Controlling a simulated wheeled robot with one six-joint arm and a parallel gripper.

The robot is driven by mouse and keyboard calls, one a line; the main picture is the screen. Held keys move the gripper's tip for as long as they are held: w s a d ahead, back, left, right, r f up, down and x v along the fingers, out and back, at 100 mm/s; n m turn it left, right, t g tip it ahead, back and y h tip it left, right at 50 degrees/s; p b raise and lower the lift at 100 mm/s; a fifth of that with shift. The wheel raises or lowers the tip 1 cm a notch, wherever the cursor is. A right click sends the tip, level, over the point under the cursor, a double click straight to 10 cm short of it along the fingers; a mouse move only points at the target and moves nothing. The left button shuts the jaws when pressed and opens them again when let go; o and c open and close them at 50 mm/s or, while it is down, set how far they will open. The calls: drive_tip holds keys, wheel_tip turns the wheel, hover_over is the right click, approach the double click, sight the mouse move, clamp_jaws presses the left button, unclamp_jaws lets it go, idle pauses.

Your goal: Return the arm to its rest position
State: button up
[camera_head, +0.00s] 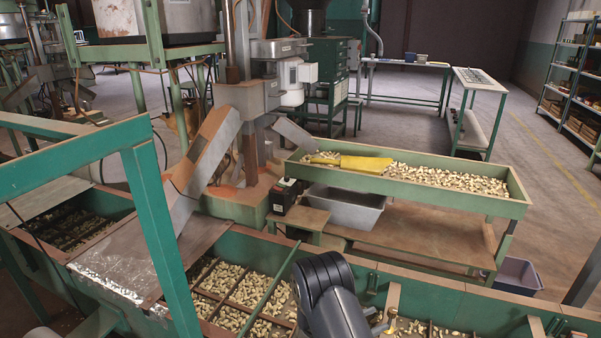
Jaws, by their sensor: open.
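My dark arm (327,284) rises at the bottom centre, in front of the green hopper trough. Small grey parts that look like my gripper (378,323) show just right of the arm, low over the trough. Most of it is hidden by the arm and the lower picture edge. No object shows held in it.
The green trough (430,290) with nuts in divided bays runs across the front. A green post and rail frame (155,220) stands close at left. Beyond are a nut tray (500,205) with a yellow scoop (365,164), a grey bin (345,208) and a machine column (240,90).

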sight(389, 314)
drive_tip(key=x, duration=0.7)
drive_tip(key=shift+b, duration=0.3)
drive_tip(key=shift+r+n+t+y+p, duration=0.25)
drive_tip(key=shift+n+t+p, duration=0.25)
drive_tip(key=shift+t+p, duration=0.25)
drive_tip(key=shift+f+t, duration=0.2)
drive_tip(key=shift+t, duration=0.05)
drive_tip(key=shift+a+n+y, duration=0.1)
drive_tip(key=shift+n+y, duration=0.15)
drive_tip(key=shift+n, duration=0.05)
drive_tip(key=shift+f, duration=0.1)
